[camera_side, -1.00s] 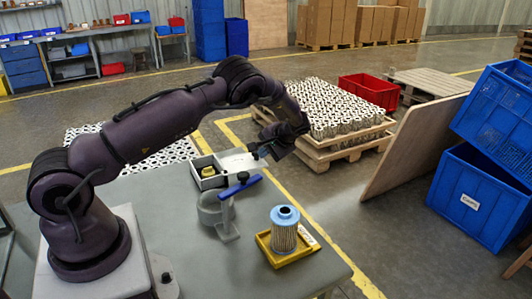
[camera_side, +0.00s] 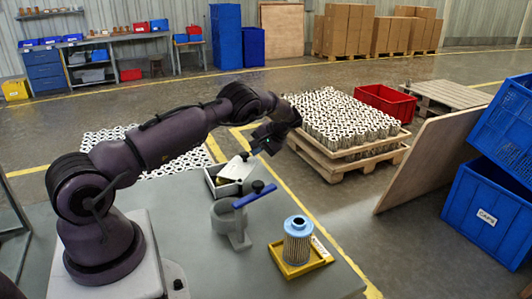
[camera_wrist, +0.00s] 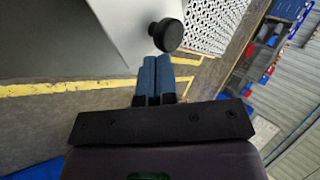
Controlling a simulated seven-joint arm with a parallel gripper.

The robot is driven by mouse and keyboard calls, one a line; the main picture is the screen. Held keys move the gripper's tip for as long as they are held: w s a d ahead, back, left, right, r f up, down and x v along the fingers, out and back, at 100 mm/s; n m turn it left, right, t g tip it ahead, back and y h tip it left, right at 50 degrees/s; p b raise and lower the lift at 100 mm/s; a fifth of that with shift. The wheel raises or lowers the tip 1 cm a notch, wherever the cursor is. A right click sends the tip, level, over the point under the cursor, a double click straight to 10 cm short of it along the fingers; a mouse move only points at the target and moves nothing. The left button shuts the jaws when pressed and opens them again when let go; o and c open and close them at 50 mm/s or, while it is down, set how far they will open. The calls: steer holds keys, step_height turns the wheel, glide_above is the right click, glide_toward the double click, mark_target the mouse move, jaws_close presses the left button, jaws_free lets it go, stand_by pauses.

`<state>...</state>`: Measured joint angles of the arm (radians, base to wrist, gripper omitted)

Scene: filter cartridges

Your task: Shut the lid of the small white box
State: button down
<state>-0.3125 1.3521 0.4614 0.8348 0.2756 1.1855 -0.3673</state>
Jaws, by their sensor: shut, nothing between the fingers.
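The small white box (camera_side: 212,187) stands at the far edge of the grey table in the side view. Its white lid (camera_side: 238,168) is raised at a slant over the box, and part of the dark inside still shows. The lid also fills the upper left of the wrist view (camera_wrist: 140,30), with its round black knob (camera_wrist: 167,36). My gripper (camera_side: 256,151) is at the raised edge of the lid, on the side away from the arm's base. Its blue fingertips (camera_wrist: 155,75) are together and empty, just beside the knob. I cannot tell whether they touch the lid.
A grey holder with a blue bar (camera_side: 238,210) stands close in front of the box. A filter cartridge (camera_side: 297,240) stands in a yellow tray (camera_side: 277,251) at the right. Beyond the table, a pallet of cartridges (camera_side: 345,120) stands on the floor. The table's front middle is clear.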

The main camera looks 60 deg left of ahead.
mark_target(236, 159)
steer(key=s+a+n+h, duration=0.1)
steer(key=s, duration=0.1)
steer(key=s+a+n+g, duration=0.1)
steer(key=s+n, duration=0.1)
steer(key=s+a+n+g+h, duration=0.1)
steer(key=s, duration=0.1)
steer(key=shift+a+h, duration=0.3)
steer(key=shift+a, duration=0.05)
steer(key=shift+s+a+n+g+h, duration=0.15)
steer(key=shift+s+n+g+h, duration=0.25)
steer(key=shift+s+n+h, duration=0.95)
steer(key=shift+s+n+y, duration=0.25)
steer(key=shift+s+n, duration=0.2)
steer(key=shift+n, duration=0.1)
steer(key=shift+s+f, duration=0.1)
